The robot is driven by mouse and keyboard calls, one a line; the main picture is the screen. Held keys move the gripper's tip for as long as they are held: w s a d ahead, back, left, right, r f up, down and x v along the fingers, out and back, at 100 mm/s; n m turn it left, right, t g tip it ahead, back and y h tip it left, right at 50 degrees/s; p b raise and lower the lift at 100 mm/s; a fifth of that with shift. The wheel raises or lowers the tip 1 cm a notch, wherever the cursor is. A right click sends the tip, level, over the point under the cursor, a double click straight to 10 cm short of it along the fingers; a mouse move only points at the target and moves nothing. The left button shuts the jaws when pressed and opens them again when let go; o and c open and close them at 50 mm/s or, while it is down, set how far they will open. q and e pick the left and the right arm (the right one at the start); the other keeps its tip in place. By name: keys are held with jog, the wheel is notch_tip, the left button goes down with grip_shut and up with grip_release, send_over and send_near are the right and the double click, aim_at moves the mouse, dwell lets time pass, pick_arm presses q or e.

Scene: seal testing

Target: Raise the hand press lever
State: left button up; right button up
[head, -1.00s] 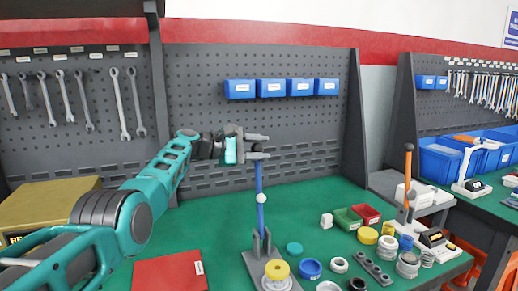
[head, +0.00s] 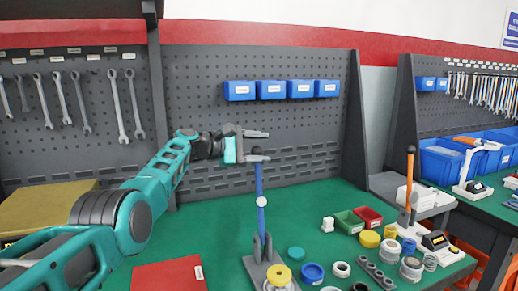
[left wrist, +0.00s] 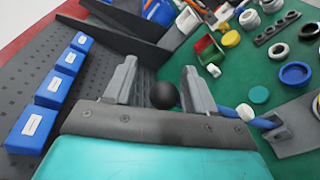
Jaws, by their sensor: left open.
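The hand press (head: 262,262) stands on the green bench, with a yellow round piece (head: 279,275) on its grey base. Its blue lever (head: 261,190) points nearly straight up, with a white collar partway along it. The lever's black ball knob (left wrist: 163,95) shows between the fingers in the left wrist view. My left gripper (head: 260,146) is open at the lever's top, with one finger on either side of the knob. I cannot tell whether either finger touches it. My right gripper is in neither view.
A red flat box (head: 168,274) lies left of the press. Rings, caps and small green and red bins (head: 349,222) lie to its right. Blue bins (head: 271,90) hang on the pegboard behind my gripper. A second orange-handled press (head: 410,165) stands further right.

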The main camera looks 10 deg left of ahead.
pick_arm(q)
jog(key=shift+o, duration=0.4)
jog(key=shift+w+a+f, duration=0.15)
jog(key=shift+a+f, duration=0.35)
jog(key=shift+f, duration=0.15)
jog(key=shift+a+p, duration=0.25)
jog(key=shift+p, duration=0.1)
jog(key=d+r+v, duration=0.1)
jog(key=v, duration=1.1)
jog(key=shift+s+r, duration=0.2)
jog(key=shift+s, duration=0.25)
jog(key=shift+a, duration=0.1)
